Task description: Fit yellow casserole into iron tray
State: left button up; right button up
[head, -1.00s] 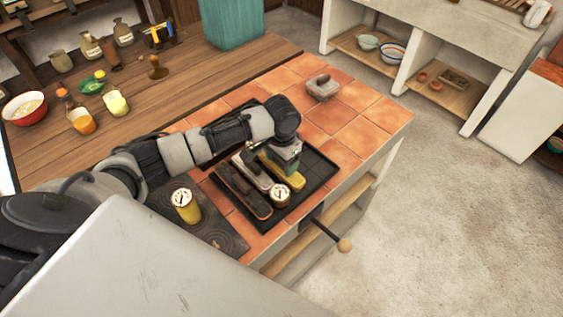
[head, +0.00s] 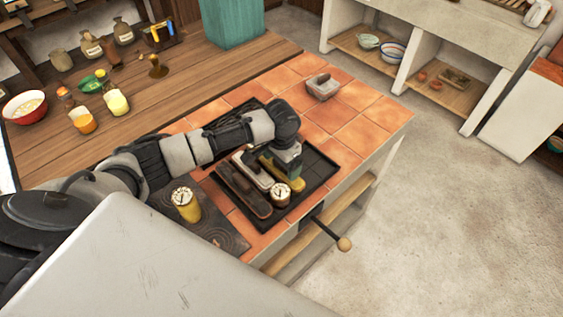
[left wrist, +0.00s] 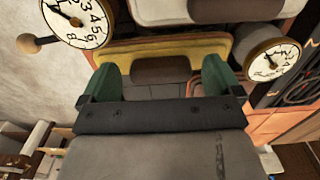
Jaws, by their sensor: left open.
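The long yellow casserole (head: 296,184) lies at the right of a row of similar long dishes in the black iron tray (head: 320,172). In the left wrist view, its yellow rim (left wrist: 205,49) and a brown handle-like part (left wrist: 160,69) show. My left gripper (head: 284,166) is over the casserole, partly hiding it. In the left wrist view, the green fingers of the left gripper (left wrist: 160,73) are open, one on each side of the brown part. Contact cannot be told. My right gripper is not in view.
A white dish (head: 251,168) and a dark brown dish (head: 242,190) lie beside the casserole. A small stone dish (head: 322,87) sits on otherwise clear tiles.

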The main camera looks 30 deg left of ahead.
pick_arm(q)
notch_tip(320, 180, up, 12)
jog(key=shift+b, duration=0.3)
